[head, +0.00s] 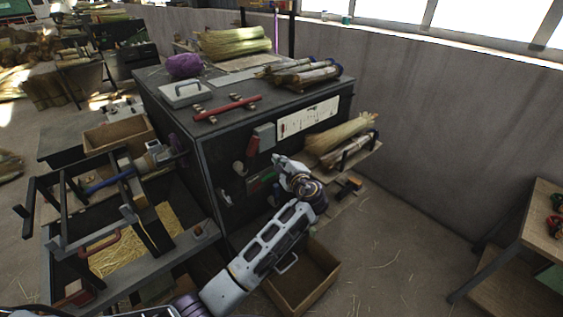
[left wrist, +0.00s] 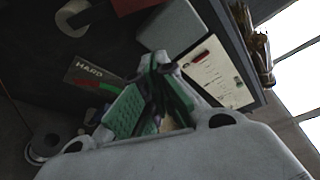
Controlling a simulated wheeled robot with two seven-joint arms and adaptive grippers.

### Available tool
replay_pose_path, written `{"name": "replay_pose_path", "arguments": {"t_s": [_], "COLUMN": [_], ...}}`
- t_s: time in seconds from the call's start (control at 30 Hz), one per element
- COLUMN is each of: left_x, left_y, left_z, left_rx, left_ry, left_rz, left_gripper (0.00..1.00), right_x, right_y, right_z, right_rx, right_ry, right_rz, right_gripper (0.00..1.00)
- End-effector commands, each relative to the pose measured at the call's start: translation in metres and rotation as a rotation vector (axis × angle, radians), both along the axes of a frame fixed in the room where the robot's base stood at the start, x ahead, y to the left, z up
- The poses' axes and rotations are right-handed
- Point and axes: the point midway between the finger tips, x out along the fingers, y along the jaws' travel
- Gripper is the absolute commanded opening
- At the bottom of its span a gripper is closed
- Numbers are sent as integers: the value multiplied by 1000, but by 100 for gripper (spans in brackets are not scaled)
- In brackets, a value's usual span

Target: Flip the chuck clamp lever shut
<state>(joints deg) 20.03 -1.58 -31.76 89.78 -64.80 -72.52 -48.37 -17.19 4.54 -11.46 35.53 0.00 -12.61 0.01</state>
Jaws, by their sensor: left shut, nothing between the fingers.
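A winding machine with a dark frame (head: 62,215) stands at the left in the head view. A round grey and purple part (head: 165,155), which looks like the chuck, sits at its back beside a blue bar (head: 108,182). I cannot make out the clamp lever or its position. My left gripper (head: 279,160) is in front of the dark cabinet's side, well to the right of the chuck. In the left wrist view its green-padded fingers (left wrist: 158,68) are together and empty, pointing at the cabinet side. The chuck is not recognisable there. My right gripper is not in view.
The dark cabinet (head: 207,150) carries a red tool (head: 227,108), a white-lidded box (head: 184,93) and straw bundles. A grey box (left wrist: 168,27), a white roll (left wrist: 72,17) and a paper panel (left wrist: 217,72) are on its side. An open wooden drawer (head: 318,290) lies below my arm.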

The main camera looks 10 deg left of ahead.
Motion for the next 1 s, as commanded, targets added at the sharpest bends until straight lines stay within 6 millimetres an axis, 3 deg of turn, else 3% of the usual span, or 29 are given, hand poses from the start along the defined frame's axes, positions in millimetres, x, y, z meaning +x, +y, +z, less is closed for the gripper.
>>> {"name": "replay_pose_path", "arguments": {"t_s": [0.3,0.6,0.8,1.0], "left_x": [32,52,61,52], "left_y": [22,36,43,48], "left_z": [-4,-9,-11,-5], "left_rx": [1,0,0,-2], "left_ry": [-1,-1,0,0], "left_rz": [0,1,0,0], "left_gripper": [0,0,0,0], "right_x": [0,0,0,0], "right_y": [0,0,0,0], "right_z": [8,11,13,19], "right_rx": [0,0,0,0], "right_ry": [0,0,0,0], "right_rz": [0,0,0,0], "right_gripper": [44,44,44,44]}}
